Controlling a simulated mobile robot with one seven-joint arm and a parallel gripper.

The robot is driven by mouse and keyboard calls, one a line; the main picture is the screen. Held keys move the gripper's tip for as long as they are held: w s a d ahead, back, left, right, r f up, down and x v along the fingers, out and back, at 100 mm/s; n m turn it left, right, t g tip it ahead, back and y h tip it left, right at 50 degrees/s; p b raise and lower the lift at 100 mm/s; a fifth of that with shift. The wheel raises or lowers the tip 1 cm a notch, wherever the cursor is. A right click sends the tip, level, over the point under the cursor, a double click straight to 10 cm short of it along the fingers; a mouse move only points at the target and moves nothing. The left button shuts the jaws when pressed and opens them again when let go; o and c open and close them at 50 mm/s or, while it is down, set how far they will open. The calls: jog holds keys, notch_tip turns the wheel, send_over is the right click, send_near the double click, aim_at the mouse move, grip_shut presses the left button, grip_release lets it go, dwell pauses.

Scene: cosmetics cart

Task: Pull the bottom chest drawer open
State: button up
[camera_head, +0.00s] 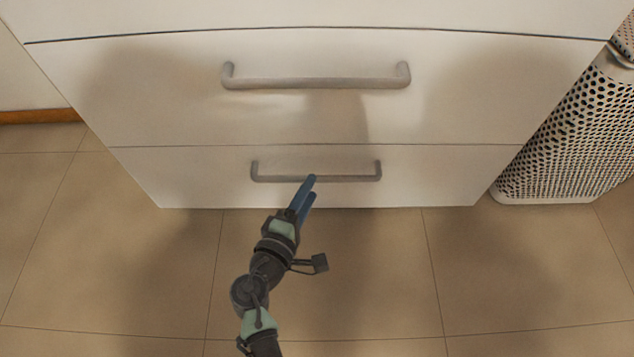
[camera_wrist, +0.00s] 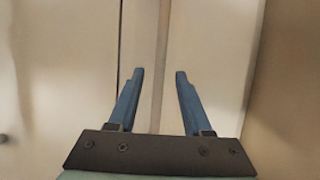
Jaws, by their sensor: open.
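The bottom chest drawer (camera_head: 205,178) is a white front just above the floor, closed flush with the chest. Its grey bar handle (camera_head: 345,178) runs level across it; in the wrist view the bar (camera_wrist: 163,40) appears as a strip running up the picture. My gripper (camera_head: 311,187) has blue fingers and is at the middle of this handle, covering a small part of it in the head view. In the wrist view my gripper (camera_wrist: 160,73) is open, with the bar showing between the two fingers. I cannot tell whether either finger touches it.
The drawer above (camera_head: 160,100) is closed and has a larger grey handle (camera_head: 315,84). A white perforated unit (camera_head: 565,140) stands close to the chest's right side. The tiled floor (camera_head: 500,270) in front is clear apart from my arm.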

jog(key=b+x, duration=0.1)
jog(key=x, duration=0.3)
jog(key=shift+w+d+b, duration=0.15)
jog(key=shift+w+b, duration=0.15)
jog(key=shift+w, duration=0.1)
grip_shut()
dwell(1.1)
